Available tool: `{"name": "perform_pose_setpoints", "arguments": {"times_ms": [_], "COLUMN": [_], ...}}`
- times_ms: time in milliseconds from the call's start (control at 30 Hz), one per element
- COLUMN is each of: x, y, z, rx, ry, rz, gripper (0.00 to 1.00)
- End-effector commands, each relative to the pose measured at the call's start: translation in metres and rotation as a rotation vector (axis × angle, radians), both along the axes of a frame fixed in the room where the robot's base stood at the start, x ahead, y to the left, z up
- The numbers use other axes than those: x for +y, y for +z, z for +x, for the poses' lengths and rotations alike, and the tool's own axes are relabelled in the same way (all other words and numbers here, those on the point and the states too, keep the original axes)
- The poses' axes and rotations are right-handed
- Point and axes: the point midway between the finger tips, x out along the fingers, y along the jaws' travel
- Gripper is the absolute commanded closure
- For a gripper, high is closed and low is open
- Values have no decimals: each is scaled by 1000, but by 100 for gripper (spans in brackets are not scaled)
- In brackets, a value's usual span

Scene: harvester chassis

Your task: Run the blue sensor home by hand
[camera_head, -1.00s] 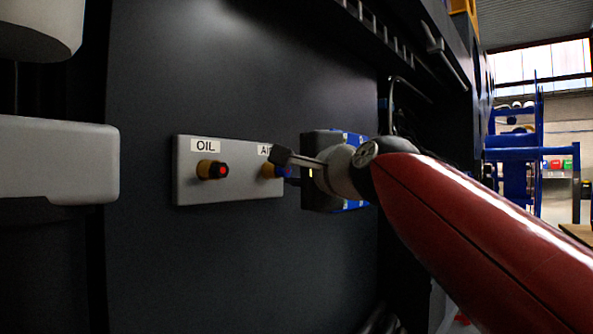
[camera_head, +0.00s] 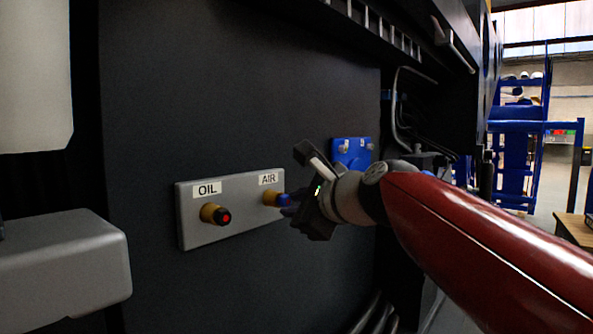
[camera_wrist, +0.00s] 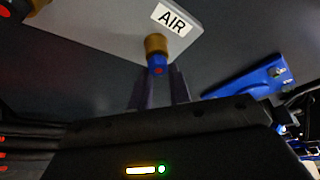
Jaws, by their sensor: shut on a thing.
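The blue sensor (camera_wrist: 158,66) sits at the mouth of the brass AIR port (camera_wrist: 155,43) in the wrist view, in line with it. I cannot tell how deep it is in. My gripper (camera_wrist: 160,88) is shut on the sensor, with one dark finger on each side. In the head view my gripper (camera_head: 290,204) is at the right end of the grey plate (camera_head: 238,232), and a little of the blue sensor (camera_head: 283,200) shows beside the brass port (camera_head: 270,198) under the AIR label.
A black sensor with a red face (camera_head: 223,217) sits in the brass OIL port on the same plate. A blue bracket (camera_head: 352,152) is on the dark panel behind my gripper. Dark pipes and hoses (camera_head: 402,112) run at the right. The panel above the plate is clear.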

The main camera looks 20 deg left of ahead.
Motion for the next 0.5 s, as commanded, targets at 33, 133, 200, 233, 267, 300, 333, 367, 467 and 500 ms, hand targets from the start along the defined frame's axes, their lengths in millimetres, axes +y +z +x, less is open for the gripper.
{"name": "perform_pose_setpoints", "arguments": {"times_ms": [33, 133, 200, 233, 267, 300, 333, 367, 467, 500], "x": [0, 0, 0, 0, 0, 0, 0, 0, 0, 1], "y": [9, 5, -1, -1, -1, -1, -2, -1, -2, -2], "z": [0, 1, 2, 2, 2, 2, 2, 2, 3, 3], "rx": [59, 183, 302, 353, 405, 477, 536, 592, 795, 880], "ry": [0, 0, 0, 0, 1, 0, 0, 0, 0, 1], "rz": [18, 71, 123, 144, 166, 197, 221, 244, 327, 363], "gripper": [100, 100, 100, 100, 100, 100, 100, 100, 100, 100]}}
